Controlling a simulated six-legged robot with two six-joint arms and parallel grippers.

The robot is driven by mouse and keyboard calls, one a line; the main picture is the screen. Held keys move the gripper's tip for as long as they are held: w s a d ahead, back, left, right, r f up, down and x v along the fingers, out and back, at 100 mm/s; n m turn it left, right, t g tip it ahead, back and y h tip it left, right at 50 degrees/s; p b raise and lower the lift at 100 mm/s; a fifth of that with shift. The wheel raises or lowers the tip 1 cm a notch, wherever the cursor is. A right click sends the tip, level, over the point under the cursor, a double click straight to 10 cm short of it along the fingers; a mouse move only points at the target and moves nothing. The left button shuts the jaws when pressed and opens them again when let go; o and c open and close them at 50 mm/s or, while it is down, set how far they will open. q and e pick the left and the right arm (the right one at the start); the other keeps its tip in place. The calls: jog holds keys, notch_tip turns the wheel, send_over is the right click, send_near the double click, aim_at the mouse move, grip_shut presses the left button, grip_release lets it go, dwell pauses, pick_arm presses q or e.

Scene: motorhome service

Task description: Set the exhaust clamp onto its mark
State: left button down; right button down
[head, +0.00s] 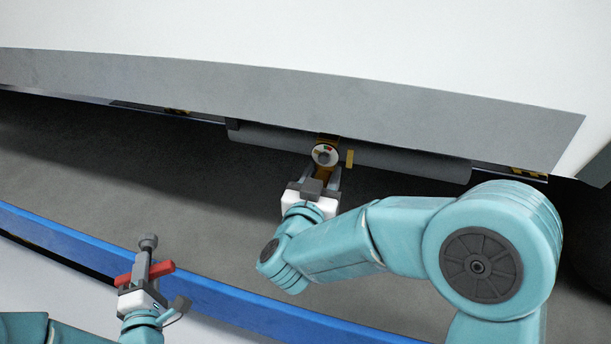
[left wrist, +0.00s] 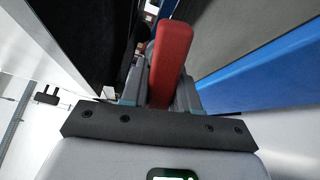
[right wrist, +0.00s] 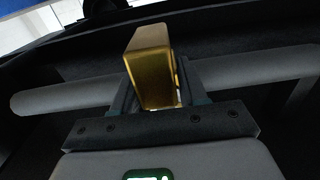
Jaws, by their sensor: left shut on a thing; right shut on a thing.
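The exhaust clamp (head: 326,172) is an orange-yellow piece at the grey exhaust pipe (head: 415,163) under the vehicle's side. My right gripper (head: 320,181) is shut on it from the near side. In the right wrist view a gold block of the clamp (right wrist: 150,72) stands between the jaws, with the pipe (right wrist: 60,97) crossing behind. I cannot tell whether the clamp touches or encloses the pipe. No mark shows clearly; it may be hidden. My left gripper (head: 147,274) is shut on a red-handled tool (head: 160,268) with a grey shaft, well away at lower left.
The vehicle's grey skirt (head: 300,95) overhangs the pipe. A blue rail (head: 215,290) runs along the front. Dark floor (head: 150,180) between them is clear.

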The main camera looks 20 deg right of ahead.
pick_arm(q)
jog(key=shift+s+d+f+b, duration=0.1)
jog(key=shift+d+f+b, duration=0.05)
jog(key=shift+f+b, duration=0.35)
pick_arm(e)
jog(key=s+d, duration=0.1)
jog(key=d, duration=0.1)
jog(key=s+d, duration=0.1)
jog(key=shift+s+d, duration=0.3)
jog(key=shift+d, duration=0.05)
jog(key=c, duration=0.8)
grip_release()
